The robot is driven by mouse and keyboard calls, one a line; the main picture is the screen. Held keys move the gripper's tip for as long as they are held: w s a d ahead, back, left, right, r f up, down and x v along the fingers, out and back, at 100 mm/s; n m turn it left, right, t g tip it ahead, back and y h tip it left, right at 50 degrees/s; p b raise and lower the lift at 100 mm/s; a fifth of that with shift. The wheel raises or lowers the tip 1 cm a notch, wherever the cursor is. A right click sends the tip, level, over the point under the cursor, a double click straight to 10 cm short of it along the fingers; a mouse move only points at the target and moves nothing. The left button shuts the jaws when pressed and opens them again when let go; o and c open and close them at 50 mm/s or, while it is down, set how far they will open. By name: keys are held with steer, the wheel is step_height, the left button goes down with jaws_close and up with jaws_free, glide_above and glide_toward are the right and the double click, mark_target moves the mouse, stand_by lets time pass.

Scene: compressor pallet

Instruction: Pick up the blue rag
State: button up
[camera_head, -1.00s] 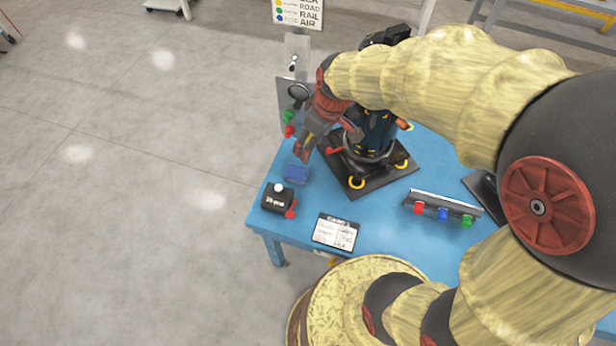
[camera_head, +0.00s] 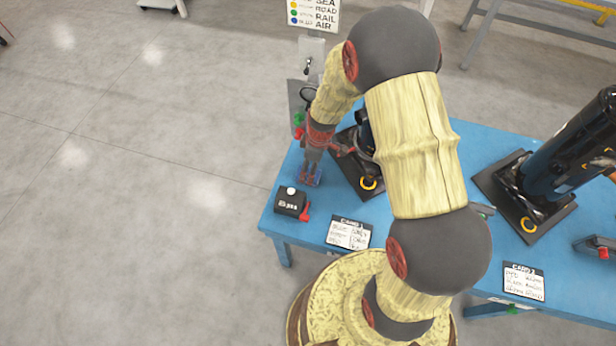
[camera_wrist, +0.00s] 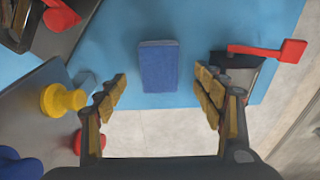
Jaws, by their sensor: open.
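The blue rag (camera_wrist: 159,68) is a small folded block lying on the blue table near its edge. In the wrist view it sits centred, just beyond the fingertips. My gripper (camera_wrist: 160,85) is open and empty, its two fingers spread to either side of the rag's near end. In the head view my gripper (camera_head: 312,165) points down over the rag (camera_head: 308,178), which is partly hidden by the fingers. I cannot tell the exact height between fingertips and rag.
A black box (camera_head: 291,202) with a red lever stands just beside the rag. A compressor base (camera_head: 350,180) is close on the other side. An upright panel (camera_head: 297,95) with coloured knobs stands behind. A card (camera_head: 348,233) lies in front.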

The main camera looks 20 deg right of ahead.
mark_target(308, 174)
steer(key=shift+w+a+f+b, duration=0.15)
steer(key=shift+f+b, duration=0.1)
steer(key=shift+f, duration=0.75)
steer(key=shift+w+a+f+b, duration=0.15)
steer(key=shift+f+b, duration=0.1)
steer(key=shift+f, duration=0.7)
steer(key=shift+f+b, duration=0.25)
steer(key=shift+b, duration=0.15)
steer(key=shift+c, duration=1.1)
steer(key=c, duration=0.9)
